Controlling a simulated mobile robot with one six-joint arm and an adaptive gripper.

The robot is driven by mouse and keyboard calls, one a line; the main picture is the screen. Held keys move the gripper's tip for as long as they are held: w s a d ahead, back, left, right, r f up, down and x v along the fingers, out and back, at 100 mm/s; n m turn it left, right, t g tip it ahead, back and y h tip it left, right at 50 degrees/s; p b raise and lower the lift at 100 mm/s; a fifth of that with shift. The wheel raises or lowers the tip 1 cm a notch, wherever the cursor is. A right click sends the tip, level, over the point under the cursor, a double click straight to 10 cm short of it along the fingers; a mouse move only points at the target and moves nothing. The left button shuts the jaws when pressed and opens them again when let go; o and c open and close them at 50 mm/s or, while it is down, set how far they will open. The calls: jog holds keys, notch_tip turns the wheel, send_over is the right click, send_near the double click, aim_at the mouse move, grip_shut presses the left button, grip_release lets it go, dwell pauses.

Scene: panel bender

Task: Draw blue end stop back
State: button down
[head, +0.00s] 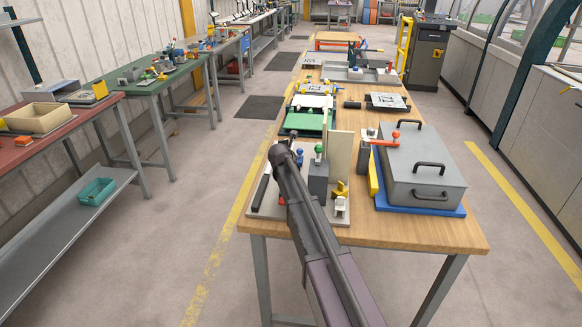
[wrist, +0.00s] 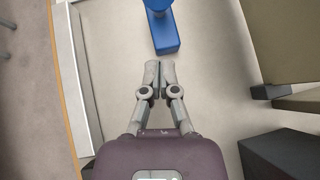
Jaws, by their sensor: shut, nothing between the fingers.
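The blue end stop (wrist: 167,36) is at the top of the wrist view, a blue block with a rounded blue knob (wrist: 157,4) partly cut off by the frame edge. It stands on a pale grey plate (wrist: 110,50). My gripper (wrist: 158,77) is shut and empty, its fingertips just short of the block's near end in the picture and apart from it. In the head view a small blue knob (head: 299,156) shows just right of my arm's end. My arm hides much of the plate there, and my fingers are not visible in that view.
Close by stand a green-knobbed grey block (head: 318,178), a yellow knob (head: 340,188), a white block (head: 341,207) and an upright beige panel (head: 341,150). A grey lidded box (head: 425,175) sits to the right. The wooden table edge (wrist: 63,90) runs along the left.

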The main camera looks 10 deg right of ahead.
jog(key=shift+w+d+r+p, duration=0.2)
jog(key=shift+w+d, duration=0.25)
jog(key=shift+w, duration=0.35)
jog(key=shift+w+d+r+p, duration=0.1)
jog(key=shift+w+d+r, duration=0.3)
jog(key=shift+w, duration=0.35)
jog(key=shift+f, duration=0.1)
jog(key=w+d, duration=0.1)
jog(key=w, duration=0.3)
jog(key=w+d, duration=0.1)
jog(key=w, duration=0.3)
jog(key=w+d, duration=0.1)
jog(key=w, duration=0.3)
jog(key=shift+d, duration=0.4)
jog(key=shift+s, duration=0.15)
jog(key=shift+s+a+f, duration=0.2)
jog(key=shift+s+a, duration=0.1)
jog(key=shift+s, duration=0.2)
jog(key=s, duration=0.1)
jog(key=a, duration=0.1)
jog(key=s+b, duration=0.1)
jog(key=shift+s+a+f, duration=0.15)
jog(key=shift+s+f, duration=0.15)
jog(key=shift+s, duration=0.05)
jog(key=p+v, duration=0.6)
jog(key=v, duration=0.4)
jog(key=shift+w+p, duration=0.15)
jog(key=shift+p, duration=0.15)
